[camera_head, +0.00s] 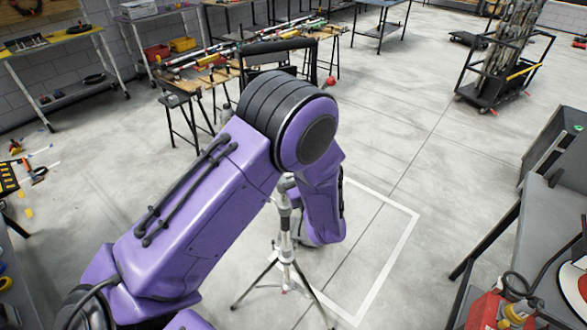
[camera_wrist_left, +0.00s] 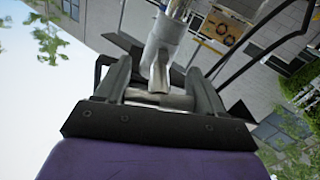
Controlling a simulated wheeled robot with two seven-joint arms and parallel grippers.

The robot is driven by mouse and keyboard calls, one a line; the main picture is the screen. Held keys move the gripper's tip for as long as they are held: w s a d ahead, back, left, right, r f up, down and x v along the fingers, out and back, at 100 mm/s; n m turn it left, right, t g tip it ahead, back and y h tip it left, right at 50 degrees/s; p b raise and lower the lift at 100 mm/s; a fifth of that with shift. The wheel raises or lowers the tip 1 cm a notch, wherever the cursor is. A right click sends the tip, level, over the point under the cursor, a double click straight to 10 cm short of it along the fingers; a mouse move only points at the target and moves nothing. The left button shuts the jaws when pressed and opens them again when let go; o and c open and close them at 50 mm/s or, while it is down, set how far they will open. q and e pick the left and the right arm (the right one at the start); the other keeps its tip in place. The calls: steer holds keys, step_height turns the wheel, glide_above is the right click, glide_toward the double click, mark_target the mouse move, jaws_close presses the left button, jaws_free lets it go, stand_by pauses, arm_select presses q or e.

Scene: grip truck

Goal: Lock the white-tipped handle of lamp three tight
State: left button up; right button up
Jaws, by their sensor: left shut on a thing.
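A grey metal lamp stand (camera_head: 284,225) stands upright on tripod legs on the floor. My purple left arm covers its upper part, so the lamp head is hidden. My left gripper (camera_wrist_left: 161,82) shows in the left wrist view, with its dark fingers on both sides of a pale, rounded handle end (camera_wrist_left: 159,74). It is shut on this handle, just below the stand's metal post (camera_wrist_left: 168,35) in the picture. In the head view my left gripper is hidden behind the arm. My right gripper is in neither view.
A workbench (camera_head: 520,240) with a red thing (camera_head: 487,311) is at the right. A loaded cart (camera_head: 500,65) stands at the back right. Open floor lies between.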

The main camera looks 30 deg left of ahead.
arm_select(q)
steer(key=o, duration=1)
steer(key=shift+c, duration=0.2)
steer(key=p+v, duration=0.2)
steer(key=v, duration=0.8)
steer(key=shift+d+p, duration=0.25)
steer(key=shift+p, duration=0.1)
steer(key=shift+s, duration=0.15)
